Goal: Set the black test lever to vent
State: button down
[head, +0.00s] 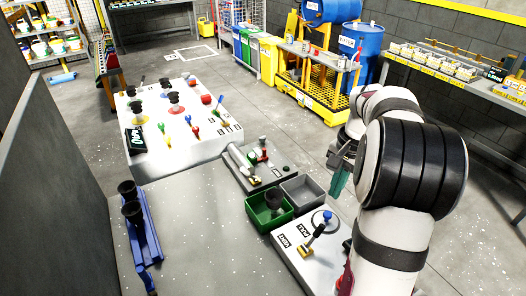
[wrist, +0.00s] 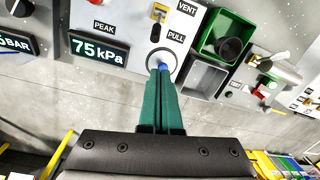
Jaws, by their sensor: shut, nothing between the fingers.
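The test lever (head: 314,240), with a black tip and a yellowish lower part, stands on a light panel (head: 322,262) at the lower middle of the head view. It also shows at the top of the wrist view (wrist: 158,14), partly cut off, beside labels reading VENT and PULL. I cannot tell which setting it is at. My gripper (wrist: 160,72) has green fingers closed together with nothing between them. In the wrist view their tips overlap a blue knob inside a dark ring (wrist: 147,62). In the head view my gripper (head: 339,176) hangs above and right of the panel, apart from the lever.
A display (wrist: 98,50) reading 75 kPa lies left of the lever in the wrist view. A green bin (head: 268,208) holding a dark object and an empty grey bin (head: 303,192) adjoin the panel. A blue rack (head: 140,228) stands at left; bare worktop (head: 215,235) lies between.

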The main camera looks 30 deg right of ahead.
aim_at(315, 236)
jog(key=shift+m, duration=0.4)
jog(key=d, duration=0.2)
jog(key=d+f, duration=0.1)
jog(key=shift+s+d+f, duration=0.1)
jog(key=shift+s+d, duration=0.25)
jog(key=shift+d, duration=0.05)
jog(key=f, duration=1)
jog(key=shift+w+a, duration=0.25)
jog(key=shift+w, duration=0.05)
jog(key=a, duration=0.2)
jog(key=a+r, duration=0.1)
jog(key=shift+s+r, duration=0.1)
jog(key=shift+s, duration=0.2)
jog(key=shift+a+r, duration=0.1)
jog(key=shift+a, duration=0.2)
jog(key=shift+a+r, duration=0.1)
jog(key=shift+a, duration=0.05)
jog(key=shift+a+r+h, duration=0.15)
jog(key=shift+a+h, duration=0.05)
jog(key=shift+h, duration=0.2)
